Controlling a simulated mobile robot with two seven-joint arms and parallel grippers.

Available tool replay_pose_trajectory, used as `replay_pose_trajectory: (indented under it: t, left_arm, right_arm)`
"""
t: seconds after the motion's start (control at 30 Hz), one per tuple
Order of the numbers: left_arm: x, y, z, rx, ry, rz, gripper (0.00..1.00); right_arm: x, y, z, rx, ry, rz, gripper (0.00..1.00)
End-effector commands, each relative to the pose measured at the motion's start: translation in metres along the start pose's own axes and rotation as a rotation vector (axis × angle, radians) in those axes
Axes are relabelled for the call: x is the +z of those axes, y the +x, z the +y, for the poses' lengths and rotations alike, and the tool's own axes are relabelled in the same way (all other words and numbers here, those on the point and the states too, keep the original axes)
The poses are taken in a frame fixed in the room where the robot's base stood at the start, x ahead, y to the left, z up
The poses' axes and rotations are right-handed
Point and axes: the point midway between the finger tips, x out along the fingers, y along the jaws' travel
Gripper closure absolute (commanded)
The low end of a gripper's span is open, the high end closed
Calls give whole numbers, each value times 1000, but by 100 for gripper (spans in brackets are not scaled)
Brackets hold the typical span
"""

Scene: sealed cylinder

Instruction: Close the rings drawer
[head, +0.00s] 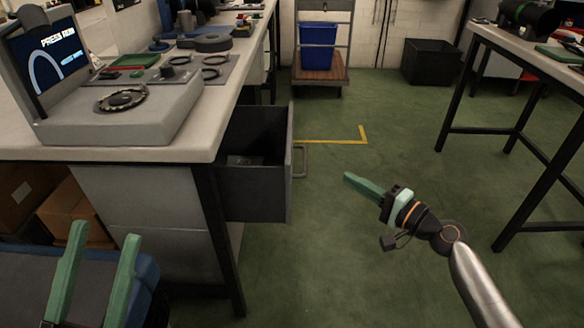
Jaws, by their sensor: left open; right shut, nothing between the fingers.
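The rings drawer (258,190) is a dark grey drawer pulled out from under the workbench at the centre of the head view. Its front panel (289,165) faces right and carries a metal handle (302,160). Something small lies inside, too dark to make out. My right gripper (350,180) has green fingers, is shut and empty, and is in the picture just right of the handle, apart from it. My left gripper (100,245) shows two green fingers spread apart at the lower left, empty, left of the drawer.
The workbench (185,150) holds a grey device with a screen (50,55) and several rings. Another table (535,60) is at right. A blue bin (318,45) stands behind.

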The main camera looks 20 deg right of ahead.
Motion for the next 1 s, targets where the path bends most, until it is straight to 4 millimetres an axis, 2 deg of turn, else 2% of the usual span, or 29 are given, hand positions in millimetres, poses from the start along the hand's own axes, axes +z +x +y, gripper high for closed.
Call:
replay_pose_trajectory:
  t: [0.17, 0.67, 0.8, 1.0]
  left_arm:
    - [-1, 0, 0, 1, 1, 4, 50]
    - [8, -7, 5, 4, 6, -3, 50]
    - [5, -5, 3, 4, 6, -4, 50]
    - [4, -4, 3, 3, 5, -3, 50]
  right_arm:
    - [-1, 13, -3, -6, 5, 0, 100]
    - [0, 102, -1, -5, 3, -1, 100]
    - [16, 116, -3, -4, 3, -2, 100]
    - [27, 127, -1, -2, 3, 0, 100]
